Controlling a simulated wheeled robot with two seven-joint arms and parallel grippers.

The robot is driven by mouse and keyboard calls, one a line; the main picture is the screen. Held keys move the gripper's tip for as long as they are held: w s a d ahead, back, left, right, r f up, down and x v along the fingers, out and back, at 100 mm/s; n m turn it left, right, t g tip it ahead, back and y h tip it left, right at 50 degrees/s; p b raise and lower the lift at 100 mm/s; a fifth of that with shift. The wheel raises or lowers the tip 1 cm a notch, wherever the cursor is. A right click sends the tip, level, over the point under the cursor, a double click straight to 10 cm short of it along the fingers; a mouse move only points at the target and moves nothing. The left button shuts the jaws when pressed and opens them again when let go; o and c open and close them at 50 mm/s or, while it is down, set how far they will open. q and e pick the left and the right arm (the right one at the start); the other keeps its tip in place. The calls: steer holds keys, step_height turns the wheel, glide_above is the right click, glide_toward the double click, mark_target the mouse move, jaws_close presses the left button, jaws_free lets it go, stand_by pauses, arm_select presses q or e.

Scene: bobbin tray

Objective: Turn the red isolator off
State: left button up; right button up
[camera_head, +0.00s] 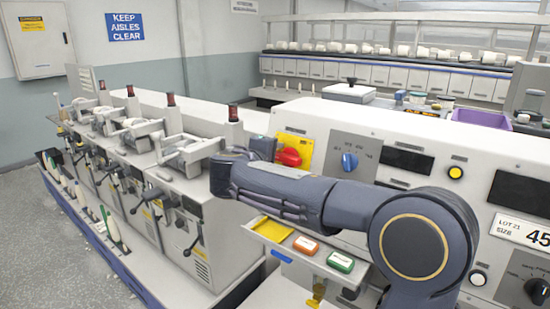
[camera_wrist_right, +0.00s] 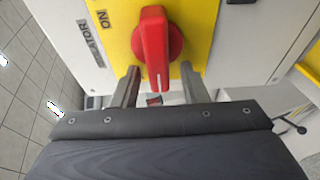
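The red isolator knob (camera_head: 290,157) sits on a yellow plate (camera_head: 304,146) on the front of the light grey machine. In the right wrist view the knob (camera_wrist_right: 153,45) has a raised bar handle pointing down the picture, with "ON" and a partly cut "...LATOR" label to its left. My right gripper (camera_head: 262,148) is close in front of the knob, at its left in the head view. In the wrist view its two fingers (camera_wrist_right: 160,72) are spread, one on each side of the handle's lower end, with gaps showing. My left gripper is not in view.
A blue selector knob (camera_head: 349,161) and a yellow button (camera_head: 455,172) are on the same panel to the right. Winding units (camera_head: 160,160) stand at left.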

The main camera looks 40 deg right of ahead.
steer(key=b+v, duration=0.1)
steer(key=v, duration=0.6)
steer(key=shift+s+a, duration=0.2)
